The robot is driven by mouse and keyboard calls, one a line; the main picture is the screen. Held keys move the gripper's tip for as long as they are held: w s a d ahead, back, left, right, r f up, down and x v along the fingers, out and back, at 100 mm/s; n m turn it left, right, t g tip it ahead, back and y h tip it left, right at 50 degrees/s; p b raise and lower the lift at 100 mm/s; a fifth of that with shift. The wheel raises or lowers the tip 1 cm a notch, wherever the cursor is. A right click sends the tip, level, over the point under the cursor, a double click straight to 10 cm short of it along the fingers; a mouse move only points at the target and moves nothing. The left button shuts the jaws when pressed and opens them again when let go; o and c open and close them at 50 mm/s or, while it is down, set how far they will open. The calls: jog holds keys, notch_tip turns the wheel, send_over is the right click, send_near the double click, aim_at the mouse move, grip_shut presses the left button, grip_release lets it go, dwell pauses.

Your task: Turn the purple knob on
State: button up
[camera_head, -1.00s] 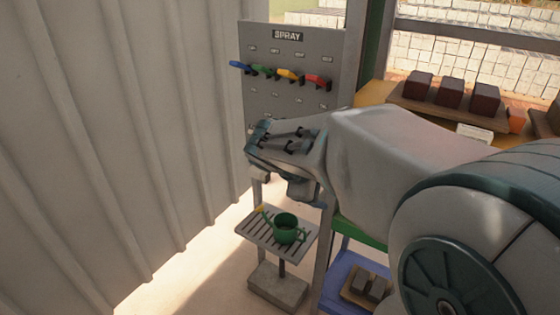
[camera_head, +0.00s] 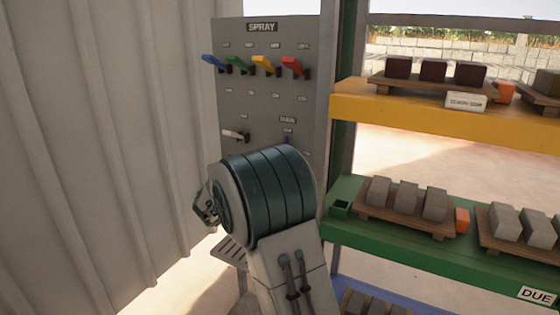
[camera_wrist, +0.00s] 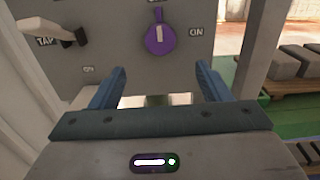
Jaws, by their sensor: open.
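The purple knob (camera_wrist: 160,38) is on the grey panel (camera_wrist: 110,50), at the upper middle of the wrist view. It is round, with a pale pointer bar standing about upright. An "ON" label (camera_wrist: 196,32) is to its right; a label above is cut off. My gripper (camera_wrist: 160,72) is open and empty, its blue fingers either side of the knob's line but below it in the picture, apart from it. In the head view my arm covers most of the panel's (camera_head: 230,100) lower part, and the knob is mostly hidden there.
A pale lever marked "TAP" (camera_wrist: 50,30) juts out left of the knob. Blue, green, yellow and red levers (camera_head: 292,67) line the panel's upper part. A corrugated wall (camera_head: 90,150) is at left; a shelf (camera_head: 450,120) with blocks stands close on the right.

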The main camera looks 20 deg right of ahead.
jog(key=x, duration=1.2)
jog(key=shift+w+d, duration=0.2)
jog(key=c, duration=1)
